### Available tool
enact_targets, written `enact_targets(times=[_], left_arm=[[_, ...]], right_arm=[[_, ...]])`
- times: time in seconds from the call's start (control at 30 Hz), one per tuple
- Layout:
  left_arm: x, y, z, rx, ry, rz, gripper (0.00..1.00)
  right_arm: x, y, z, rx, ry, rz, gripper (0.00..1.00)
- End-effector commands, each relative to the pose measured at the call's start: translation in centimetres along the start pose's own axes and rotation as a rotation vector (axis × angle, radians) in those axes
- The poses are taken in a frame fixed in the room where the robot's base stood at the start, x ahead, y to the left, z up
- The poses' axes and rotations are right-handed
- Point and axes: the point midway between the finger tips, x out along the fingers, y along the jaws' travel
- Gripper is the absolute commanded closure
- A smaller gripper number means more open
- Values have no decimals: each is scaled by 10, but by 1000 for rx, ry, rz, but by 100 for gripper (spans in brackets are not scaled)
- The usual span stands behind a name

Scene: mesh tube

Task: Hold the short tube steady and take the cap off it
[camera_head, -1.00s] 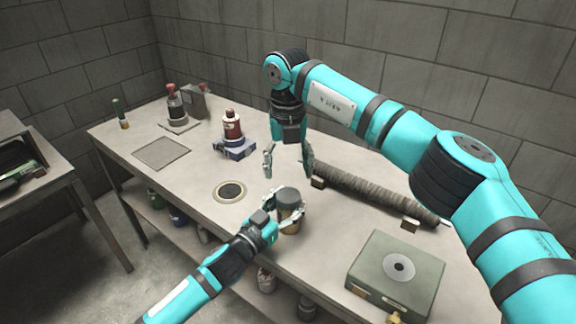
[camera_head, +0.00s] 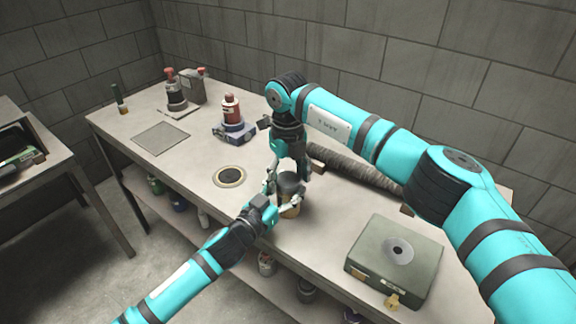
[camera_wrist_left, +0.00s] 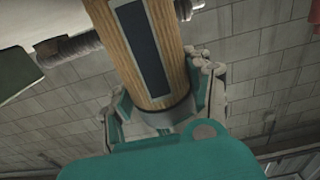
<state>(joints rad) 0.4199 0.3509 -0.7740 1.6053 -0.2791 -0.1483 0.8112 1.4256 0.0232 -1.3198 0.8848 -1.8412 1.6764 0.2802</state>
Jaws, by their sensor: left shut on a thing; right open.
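The short tube (camera_head: 290,210) stands on the bench near its front edge, tan-brown with a dark grey cap (camera_head: 290,183) on top. My left gripper (camera_head: 286,206) comes from the front left and is shut on the tube below the cap. In the left wrist view the tube (camera_wrist_left: 146,45) has wood-like sides, a dark label strip and a grey band, with my left fingers (camera_wrist_left: 165,98) on both sides. My right gripper (camera_head: 288,180) points down from above, open, its fingers on either side of the cap. Whether they touch it is unclear.
A ribbed dark tube (camera_head: 362,175) lies on supports behind to the right. A green-grey box (camera_head: 395,262) stands at front right. A round ring plate (camera_head: 229,176) lies left of the tube. A red bottle (camera_head: 232,108) and a flat grey mat (camera_head: 160,138) are farther left.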

Motion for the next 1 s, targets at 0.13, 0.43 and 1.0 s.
enact_targets(times=[0.13, 0.43, 1.0], left_arm=[[0, 0, -1, 0, 1, 0, 100], [0, 0, 0, 0, 1, 0, 100], [0, 0, -1, 0, 2, 1, 100]], right_arm=[[3, 0, 0, 0, -1, -1, 32], [2, 0, 0, 1, -1, -1, 51], [2, -1, 0, -341, -2, -6, 83]])
